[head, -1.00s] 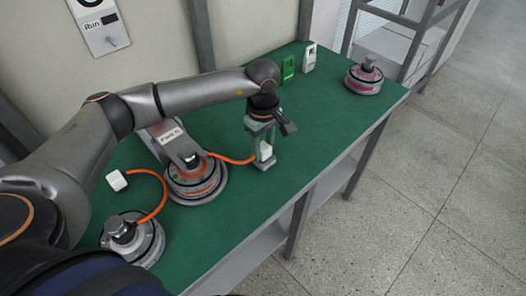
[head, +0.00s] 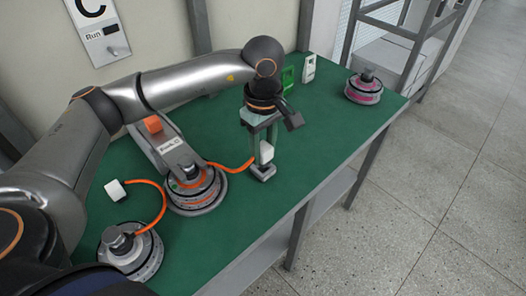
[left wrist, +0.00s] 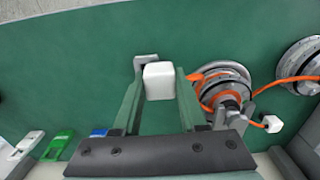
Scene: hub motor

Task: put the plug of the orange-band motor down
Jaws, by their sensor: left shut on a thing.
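The orange-band motor (head: 193,192) sits on the green table, with a tilted grey device (head: 165,145) at it. Its orange cable (head: 233,168) runs right to a white plug (head: 267,152). My left gripper (head: 262,170) is shut on this plug, pointing down at the table. In the left wrist view the plug (left wrist: 158,82) sits between the two fingers of the gripper (left wrist: 157,70). The motor (left wrist: 222,88) shows to their right. I cannot tell whether the plug touches the table. My right gripper is not in view.
A second motor (head: 135,252) with an orange cable and a loose white plug (head: 115,190) is at front left. A pink-banded motor (head: 364,87) stands at the far right. Green (head: 287,78) and white (head: 309,69) upright pieces stand at the back. The table's right middle is clear.

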